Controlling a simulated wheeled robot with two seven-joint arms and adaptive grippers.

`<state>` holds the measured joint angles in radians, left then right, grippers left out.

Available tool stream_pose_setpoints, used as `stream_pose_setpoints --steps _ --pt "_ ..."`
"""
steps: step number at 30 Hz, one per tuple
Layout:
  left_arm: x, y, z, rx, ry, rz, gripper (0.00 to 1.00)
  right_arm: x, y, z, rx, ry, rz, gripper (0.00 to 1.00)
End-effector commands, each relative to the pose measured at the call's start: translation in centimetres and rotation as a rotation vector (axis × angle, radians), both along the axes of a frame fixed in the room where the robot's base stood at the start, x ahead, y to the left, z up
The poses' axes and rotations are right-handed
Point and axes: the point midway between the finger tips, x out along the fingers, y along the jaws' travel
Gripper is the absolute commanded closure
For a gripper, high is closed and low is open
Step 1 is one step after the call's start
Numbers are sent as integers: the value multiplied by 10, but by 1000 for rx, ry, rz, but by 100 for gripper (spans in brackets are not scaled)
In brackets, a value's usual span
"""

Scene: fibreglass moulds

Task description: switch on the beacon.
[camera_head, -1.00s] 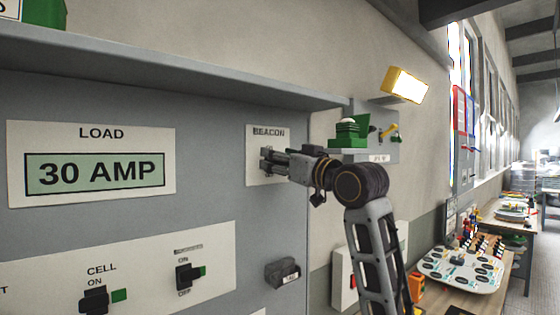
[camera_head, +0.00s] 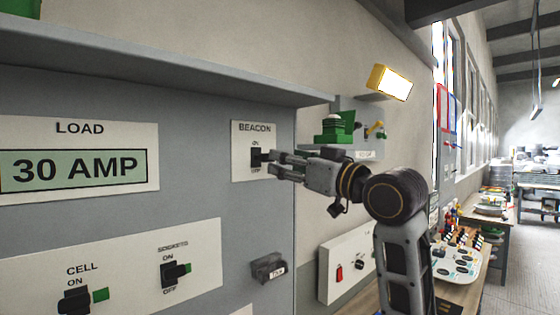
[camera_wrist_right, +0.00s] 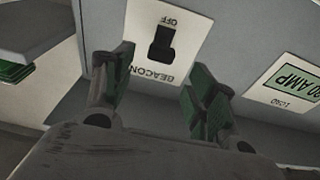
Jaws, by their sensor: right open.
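The BEACON plate (camera_head: 241,172) is a white label on the grey panel, with a black switch (camera_head: 256,158) between its ON and OFF marks. In the right wrist view the same switch (camera_wrist_right: 162,42) appears upside down, with OFF above it and BEACON below it. I cannot tell which way its lever is set. My right gripper (camera_head: 272,164) points at the plate from the right, just beside the switch. In the wrist view its two green-padded fingers (camera_wrist_right: 158,85) are spread and empty, apart from the switch. My left gripper is not in view.
The SOCKETS switch (camera_head: 173,273) and CELL switch (camera_head: 75,299) are lower left. A dark tagged block (camera_head: 268,267) sticks out below the plate. A ledge (camera_head: 180,72) runs above the panel. A green device (camera_head: 332,130) and lit yellow lamp (camera_head: 390,82) are on the right wall.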

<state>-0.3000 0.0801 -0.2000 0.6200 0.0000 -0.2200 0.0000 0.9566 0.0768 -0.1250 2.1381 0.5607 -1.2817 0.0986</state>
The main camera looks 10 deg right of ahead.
Motion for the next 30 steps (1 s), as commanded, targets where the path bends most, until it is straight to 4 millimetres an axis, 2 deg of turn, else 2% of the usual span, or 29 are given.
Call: stream_pose_setpoints --steps 6,10,24,30 --pt "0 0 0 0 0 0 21 -19 -13 -4 -1 0 -1 43" --pt "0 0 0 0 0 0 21 -25 -17 -5 -1 0 -1 43" --pt "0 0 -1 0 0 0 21 -27 -18 -6 0 -1 0 43" --pt "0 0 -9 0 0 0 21 -27 -20 -13 18 -26 -5 43"
